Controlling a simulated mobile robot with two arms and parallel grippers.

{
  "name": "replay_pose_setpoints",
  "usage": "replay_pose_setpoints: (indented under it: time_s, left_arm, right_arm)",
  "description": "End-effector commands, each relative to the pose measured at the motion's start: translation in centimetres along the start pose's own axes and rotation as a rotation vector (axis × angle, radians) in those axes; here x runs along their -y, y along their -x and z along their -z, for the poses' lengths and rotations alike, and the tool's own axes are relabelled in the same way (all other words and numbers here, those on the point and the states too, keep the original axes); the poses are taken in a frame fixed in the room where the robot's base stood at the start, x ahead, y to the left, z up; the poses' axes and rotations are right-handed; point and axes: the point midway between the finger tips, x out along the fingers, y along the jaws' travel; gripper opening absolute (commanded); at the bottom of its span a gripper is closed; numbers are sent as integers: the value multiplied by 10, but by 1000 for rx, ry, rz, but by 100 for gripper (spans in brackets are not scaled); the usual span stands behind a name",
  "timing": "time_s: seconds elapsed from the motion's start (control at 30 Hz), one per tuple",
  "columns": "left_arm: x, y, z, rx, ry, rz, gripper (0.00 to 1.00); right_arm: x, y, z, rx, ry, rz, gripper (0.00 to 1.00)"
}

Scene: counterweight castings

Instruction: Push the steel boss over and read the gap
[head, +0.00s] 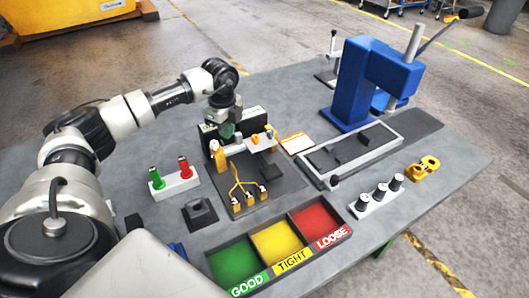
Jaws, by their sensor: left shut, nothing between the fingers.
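My left gripper (227,137) points down at the back of a dark fixture plate (281,180), beside its orange and light upright parts. It is shut with nothing held; its fingertips are small and partly hidden. A yellow forked piece (243,187) with light ends lies on the plate. I cannot pick out the steel boss with certainty. Green (155,178) and red (184,167) handled gauges stand in a white block left of the plate. My right gripper is not in view.
A tray (292,272) in front has green GOOD, yellow TIGHT and red LOOSE bins. A blue press (359,85) stands at the back right, behind a long framed bed (372,157). A white block with several dark knobs (362,203) and a yellow part (424,168) sit at right.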

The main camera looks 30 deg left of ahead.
Motion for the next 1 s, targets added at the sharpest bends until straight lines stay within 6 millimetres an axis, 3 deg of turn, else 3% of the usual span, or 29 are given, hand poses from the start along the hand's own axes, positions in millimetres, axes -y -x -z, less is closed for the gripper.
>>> replay_pose_setpoints:
  time_s: [1.0]
  left_arm:
    - [0,-34,0,0,0,0,0]
  right_arm:
    - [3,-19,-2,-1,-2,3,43]
